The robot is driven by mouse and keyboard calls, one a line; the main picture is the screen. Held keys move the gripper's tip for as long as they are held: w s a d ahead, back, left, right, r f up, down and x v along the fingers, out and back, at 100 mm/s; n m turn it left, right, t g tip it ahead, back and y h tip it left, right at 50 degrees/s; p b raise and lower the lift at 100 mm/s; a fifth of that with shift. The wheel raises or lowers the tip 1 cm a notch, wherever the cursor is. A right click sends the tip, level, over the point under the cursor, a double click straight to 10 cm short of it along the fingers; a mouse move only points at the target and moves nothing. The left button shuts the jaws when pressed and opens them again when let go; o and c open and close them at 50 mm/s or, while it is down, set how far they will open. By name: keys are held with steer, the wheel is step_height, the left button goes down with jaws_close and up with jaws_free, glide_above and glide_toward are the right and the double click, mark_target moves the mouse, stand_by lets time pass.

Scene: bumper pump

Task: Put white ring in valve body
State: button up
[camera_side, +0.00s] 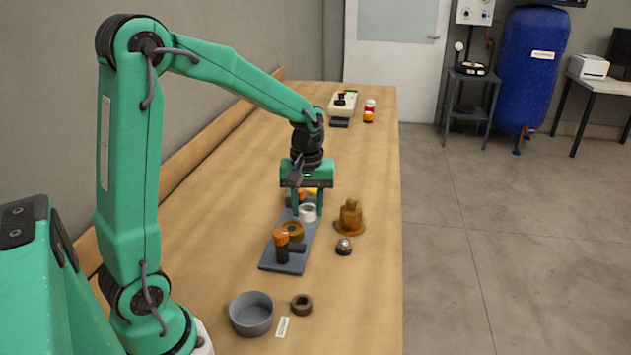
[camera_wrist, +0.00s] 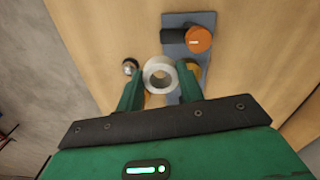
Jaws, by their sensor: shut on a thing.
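The white ring (camera_side: 308,213) is between the two fingers of my gripper (camera_side: 308,206), which is shut on it. In the wrist view the ring (camera_wrist: 151,67) sits between the green fingertips (camera_wrist: 160,78), its hole facing the camera. It appears held above the grey plate (camera_side: 268,262); the exact gap is hard to tell. A round brass part (camera_side: 293,230) on the plate, which looks like the valve body, lies just nearer the side camera than the ring. In the wrist view it (camera_wrist: 194,69) is partly hidden by the ring and right finger.
On the plate stand dark fittings with an orange knob (camera_side: 281,236). A stepped brass part (camera_side: 350,218) and a small metal-topped knob (camera_side: 344,246) stand right of it. A grey bowl (camera_side: 251,315) and a dark ring (camera_side: 301,304) lie in front. The far table is mostly clear.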

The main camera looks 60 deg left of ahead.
glide_above(292, 229)
step_height(292, 229, down, 6)
steer(key=shift+r, duration=0.15)
steer(key=shift+s+f, duration=0.1)
steer(key=shift+f, duration=1.85)
steer(key=shift+f, duration=0.15)
steer(key=o, duration=1)
step_height(292, 229, up, 12)
steer(key=shift+r, duration=0.15)
